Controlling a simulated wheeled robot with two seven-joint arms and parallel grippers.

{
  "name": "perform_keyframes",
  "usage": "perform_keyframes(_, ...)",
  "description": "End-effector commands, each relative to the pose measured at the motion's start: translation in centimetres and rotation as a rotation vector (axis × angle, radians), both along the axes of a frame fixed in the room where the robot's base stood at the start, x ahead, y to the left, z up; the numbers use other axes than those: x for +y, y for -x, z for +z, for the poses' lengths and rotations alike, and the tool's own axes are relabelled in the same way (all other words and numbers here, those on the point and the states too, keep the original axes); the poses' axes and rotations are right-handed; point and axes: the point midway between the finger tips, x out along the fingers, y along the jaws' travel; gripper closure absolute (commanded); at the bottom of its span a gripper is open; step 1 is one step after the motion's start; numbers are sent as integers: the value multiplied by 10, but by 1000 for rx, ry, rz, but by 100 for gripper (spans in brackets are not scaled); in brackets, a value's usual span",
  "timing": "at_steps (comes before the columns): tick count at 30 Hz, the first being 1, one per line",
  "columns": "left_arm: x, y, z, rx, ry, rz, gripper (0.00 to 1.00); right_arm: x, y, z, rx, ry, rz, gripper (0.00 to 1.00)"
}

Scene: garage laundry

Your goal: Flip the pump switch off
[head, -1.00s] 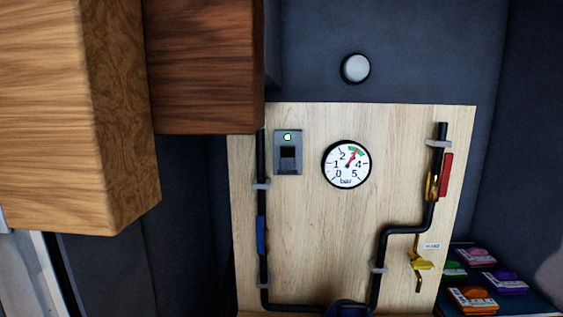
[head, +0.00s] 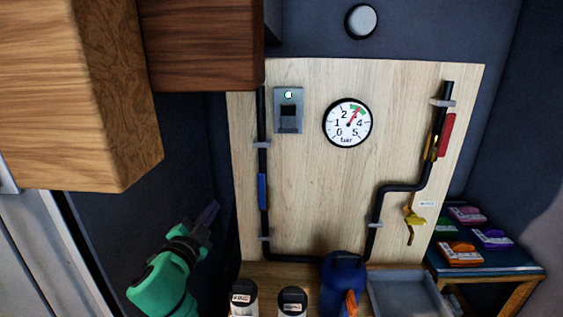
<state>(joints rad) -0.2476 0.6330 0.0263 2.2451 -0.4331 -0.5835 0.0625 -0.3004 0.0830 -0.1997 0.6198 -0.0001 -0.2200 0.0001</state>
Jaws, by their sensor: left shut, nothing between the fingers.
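The pump switch (head: 288,111) is a grey metal plate with a dark rocker, mounted at the upper left of a pale wooden board. A small lamp (head: 288,95) above the rocker looks bright and whitish. The rocker's exact tilt is too small to tell. My left gripper (head: 208,214) is shut and empty, at the lower left in front of the dark wall. It is apart from the switch, below and to its left in the picture. My right gripper is not in view.
Wooden cabinets (head: 205,45) hang at the upper left. A round gauge (head: 347,122) is right of the switch, its needle at the green band. Black pipes (head: 263,170) run along the board. A blue pump (head: 344,280), white bottles (head: 292,302) and a grey tray (head: 405,292) stand below.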

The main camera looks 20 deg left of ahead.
Motion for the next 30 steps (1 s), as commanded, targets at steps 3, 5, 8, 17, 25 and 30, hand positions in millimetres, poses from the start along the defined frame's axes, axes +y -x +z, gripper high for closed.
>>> perform_keyframes(3,-43,-7,114,-311,-421,-244,100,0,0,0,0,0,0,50)
perform_keyframes(5,-67,-1,143,-394,-607,-355,100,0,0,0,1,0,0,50)
perform_keyframes(8,-91,8,160,-449,-799,-472,100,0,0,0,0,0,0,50)
perform_keyframes(17,-98,12,162,-459,-858,-514,100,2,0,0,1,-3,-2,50)
perform_keyframes(25,-108,-5,176,-462,-852,-511,100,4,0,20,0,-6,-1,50)
perform_keyframes(30,-128,-34,189,-463,-849,-512,100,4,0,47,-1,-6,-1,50)
